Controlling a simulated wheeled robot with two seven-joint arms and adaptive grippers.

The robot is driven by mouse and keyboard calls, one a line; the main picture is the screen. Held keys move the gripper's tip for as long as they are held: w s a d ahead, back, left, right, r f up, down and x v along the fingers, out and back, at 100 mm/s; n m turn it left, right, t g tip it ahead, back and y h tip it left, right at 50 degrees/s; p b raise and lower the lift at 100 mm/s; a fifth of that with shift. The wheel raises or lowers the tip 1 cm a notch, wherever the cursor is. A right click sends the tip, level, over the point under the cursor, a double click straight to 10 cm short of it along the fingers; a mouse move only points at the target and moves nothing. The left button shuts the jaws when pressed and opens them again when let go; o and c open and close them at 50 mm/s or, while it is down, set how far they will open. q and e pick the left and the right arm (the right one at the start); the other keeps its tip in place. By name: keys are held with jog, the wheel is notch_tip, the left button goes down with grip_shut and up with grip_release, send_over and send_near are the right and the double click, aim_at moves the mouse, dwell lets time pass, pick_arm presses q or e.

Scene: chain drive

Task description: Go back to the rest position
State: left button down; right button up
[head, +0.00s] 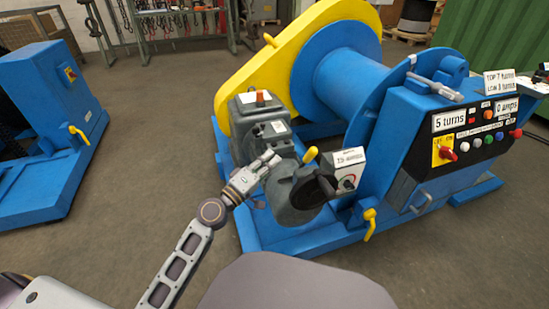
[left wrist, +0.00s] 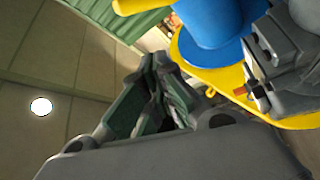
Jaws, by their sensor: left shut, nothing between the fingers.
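My left gripper (head: 268,162) is in front of the blue winch machine (head: 255,228), beside its grey motor housing (head: 268,135). It is shut with nothing between its fingers. In the left wrist view the dark gripper fingers (left wrist: 155,98) point up, with the machine's blue and yellow parts to the right. Whether the gripper touches the housing cannot be told. My right gripper is in neither view.
A yellow guard (head: 270,65) and blue drum (head: 345,80) rise behind the housing. A yellow-tipped lever (head: 311,154) and a small control box (head: 348,170) stand close to the gripper's right. A control panel (head: 470,130) is farther right. Floor to the left is clear before another blue machine (head: 45,150).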

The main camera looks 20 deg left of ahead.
pick_arm(q)
jog(key=shift+s+a+f, duration=0.1)
jog(key=shift+s, duration=0.15)
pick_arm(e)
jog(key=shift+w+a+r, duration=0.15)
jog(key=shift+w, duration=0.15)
